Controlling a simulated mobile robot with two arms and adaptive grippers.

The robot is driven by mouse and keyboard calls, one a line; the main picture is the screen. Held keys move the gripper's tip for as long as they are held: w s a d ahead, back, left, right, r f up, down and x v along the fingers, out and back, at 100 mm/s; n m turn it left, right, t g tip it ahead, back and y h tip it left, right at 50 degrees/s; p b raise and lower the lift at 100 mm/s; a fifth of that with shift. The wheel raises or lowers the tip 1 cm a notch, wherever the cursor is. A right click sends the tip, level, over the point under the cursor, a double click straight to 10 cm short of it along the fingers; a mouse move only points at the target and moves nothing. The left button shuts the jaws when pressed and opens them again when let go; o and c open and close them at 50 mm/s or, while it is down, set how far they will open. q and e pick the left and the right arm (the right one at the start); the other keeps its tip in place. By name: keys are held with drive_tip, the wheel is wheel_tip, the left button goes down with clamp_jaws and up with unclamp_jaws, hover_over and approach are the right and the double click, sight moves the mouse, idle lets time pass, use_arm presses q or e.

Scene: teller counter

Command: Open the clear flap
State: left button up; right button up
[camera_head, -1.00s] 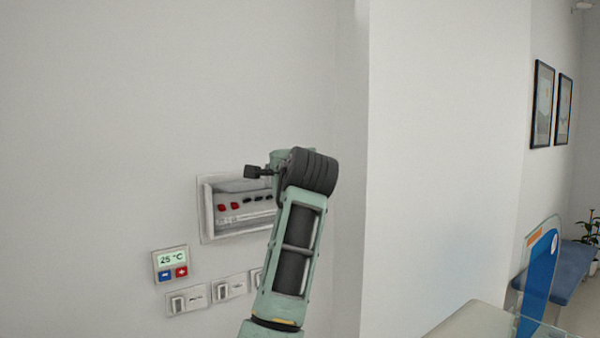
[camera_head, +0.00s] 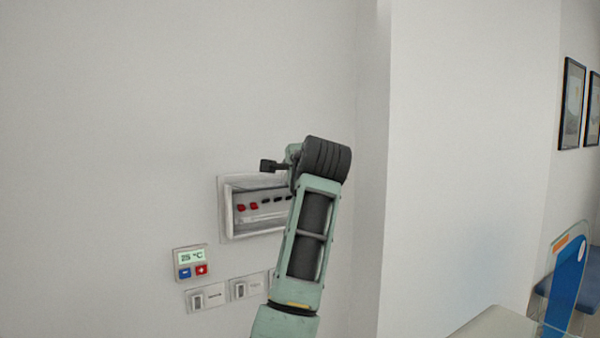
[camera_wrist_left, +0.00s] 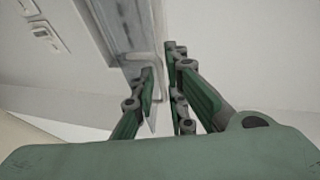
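The wall box (camera_head: 226,211) has a pale frame and a clear flap (camera_head: 250,190) at its front. Red and black switches (camera_head: 253,206) show inside. I cannot tell from the head view whether the flap is lifted; my arm covers the box's right end. In the left wrist view, a clear bent edge of the box or flap (camera_wrist_left: 158,88) shows between my left gripper's fingers. My left gripper (camera_wrist_left: 160,80) has its green fingers apart, close to the box. My right gripper is out of view.
A thermostat (camera_head: 191,262) reading 25 °C and light switches (camera_head: 207,298) are on the wall below the box. A wall corner (camera_head: 384,170) stands right of my arm. A glass-edged counter (camera_head: 500,325) is at the lower right.

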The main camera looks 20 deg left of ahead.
use_arm(q)
drive_tip(key=v, duration=1.2)
